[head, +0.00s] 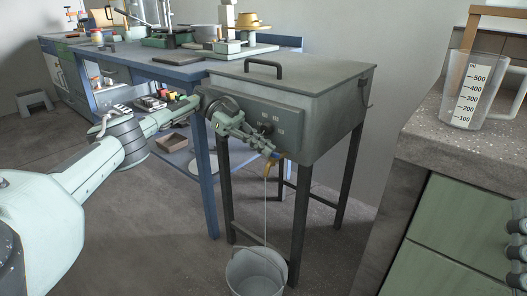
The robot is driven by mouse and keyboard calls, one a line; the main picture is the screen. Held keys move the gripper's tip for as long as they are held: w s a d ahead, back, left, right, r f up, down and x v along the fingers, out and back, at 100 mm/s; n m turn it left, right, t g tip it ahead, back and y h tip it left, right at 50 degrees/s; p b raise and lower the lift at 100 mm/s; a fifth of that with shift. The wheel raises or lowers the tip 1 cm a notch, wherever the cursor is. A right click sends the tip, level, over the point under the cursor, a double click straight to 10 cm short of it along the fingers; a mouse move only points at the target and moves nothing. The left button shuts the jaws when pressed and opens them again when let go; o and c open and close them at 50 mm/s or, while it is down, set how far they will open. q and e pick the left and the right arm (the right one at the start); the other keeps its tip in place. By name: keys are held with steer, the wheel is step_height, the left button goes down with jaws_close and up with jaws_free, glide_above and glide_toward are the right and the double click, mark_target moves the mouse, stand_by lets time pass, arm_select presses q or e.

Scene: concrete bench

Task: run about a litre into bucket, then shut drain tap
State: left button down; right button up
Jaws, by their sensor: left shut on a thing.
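The grey tank (320,110) stands on dark legs in the middle of the head view. Its brass-coloured drain tap (279,161) is low on the front. My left gripper (268,150) is shut on the tap and hides part of it, including how its handle is turned. A thin stream (265,210) runs straight down from the tap into the grey bucket (243,277) on the floor. The water level in the bucket cannot be made out. Part of my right gripper (518,243) shows at the right edge; its fingertips are not clear.
A clear measuring jug (474,92) stands on the speckled counter (425,135) at the right, above green drawers. A blue bench (165,66) with several tools and pots runs along the back left. Open floor (150,235) lies left of the bucket.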

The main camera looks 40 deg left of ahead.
steer(key=shift+s+d+r, duration=0.15)
steer(key=shift+s+r, duration=0.1)
stand_by(0.3)
arm_select(q)
steer(key=c, duration=1.7)
jaws_free()
arm_select(e)
steer(key=shift+r, duration=0.15)
